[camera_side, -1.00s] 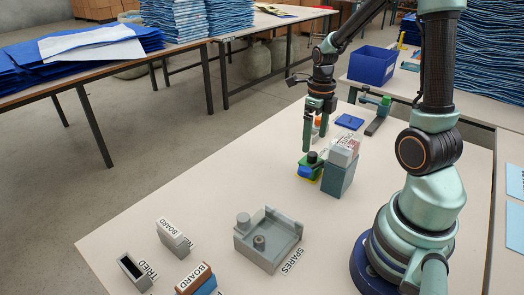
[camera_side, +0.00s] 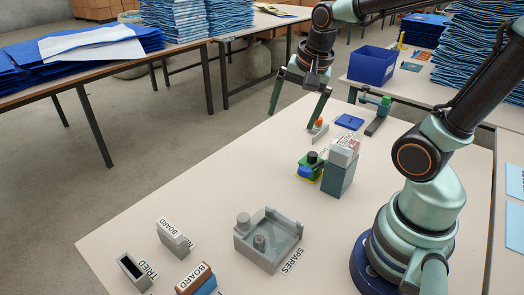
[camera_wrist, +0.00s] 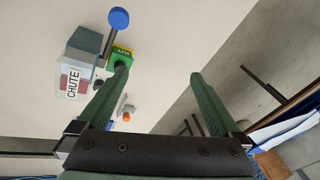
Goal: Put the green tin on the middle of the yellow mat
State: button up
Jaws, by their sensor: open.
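In the wrist view a green top (camera_wrist: 117,55) shows beside the chute box, partly behind one finger. A thin strip of the yellow mat (camera_side: 316,181) shows low by the tin; the rest is hidden. A blue piece (camera_side: 304,172) covers the tin's lower front. I cannot tell whether the tin is centred on the mat. My gripper (camera_side: 291,120) is open and empty, apart from the tin, up and to its left.
The chute box (camera_side: 338,178) stands right beside the tin. A small orange-topped item (camera_side: 319,122) is near my right fingertip. A grey spares fixture (camera_side: 268,240) sits in front. The table's left middle is clear.

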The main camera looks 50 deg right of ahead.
jog(key=s+a+r+n+t, duration=0.2)
jog(key=a+n, duration=0.3)
jog(key=n, duration=0.8)
jog(key=shift+a+r+y, duration=0.3)
jog(key=shift+a+r, duration=0.1)
jog(key=shift+r, duration=0.15)
